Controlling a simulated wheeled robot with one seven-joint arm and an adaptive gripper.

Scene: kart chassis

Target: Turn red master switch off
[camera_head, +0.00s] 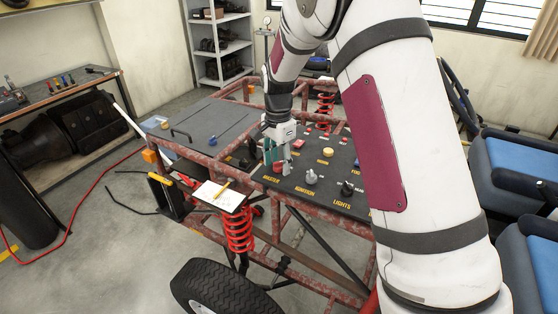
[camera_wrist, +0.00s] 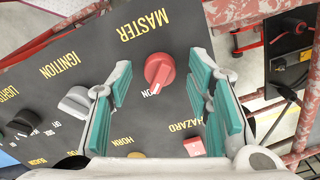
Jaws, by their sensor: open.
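The red master switch (camera_wrist: 159,70) is a round knob with a grip bar on the dark panel (camera_wrist: 70,120), below the yellow word MASTER in the wrist view. The white mark on its bar points down, near a white label that reads ON. My gripper (camera_wrist: 160,80) is open, with one teal-padded finger on each side of the knob and clear gaps between. In the head view my gripper (camera_head: 277,156) is low over the panel's near left corner, by the MASTER label. The switch (camera_head: 278,168) is partly hidden there by the fingers.
A grey ignition knob (camera_wrist: 75,102) is left of the fingers and a red hazard button (camera_wrist: 194,146) is close to the right finger. The rusty red frame tube (camera_wrist: 240,12) runs beside the panel. A clipboard (camera_head: 219,196) lies near the panel corner.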

